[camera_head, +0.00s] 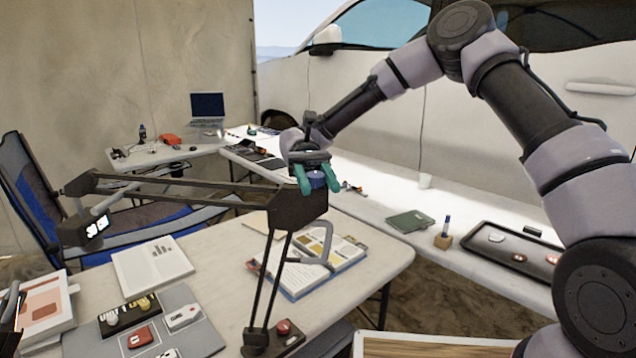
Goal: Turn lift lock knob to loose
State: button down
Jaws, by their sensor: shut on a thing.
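A black jointed stand arm (300,212) rises from a base on the near table and reaches left to a small lit device head (97,228). A blue knob (316,178) sits at the top of its elbow joint. My gripper (316,180), with teal fingers, comes down from above and is shut on the blue knob, a finger on either side. The fingers and wrist hide part of the knob, and its turned position cannot be told. A red knob (284,326) sits on the stand's base.
The near table (372,232) holds an open book (318,262), papers (152,265) and a grey board with small items (190,335). The back table carries a green notebook (410,221), a pen holder (443,240) and a dark tray (480,238). A blue folding chair (40,210) stands left.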

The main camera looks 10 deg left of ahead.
aim_at(314, 172)
jog(key=shift+c, duration=2.3)
grip_release()
jog(key=v, duration=1)
jog(key=shift+w+a, duration=0.15)
jog(key=shift+w, duration=0.25)
jog(key=shift+r, duration=0.1)
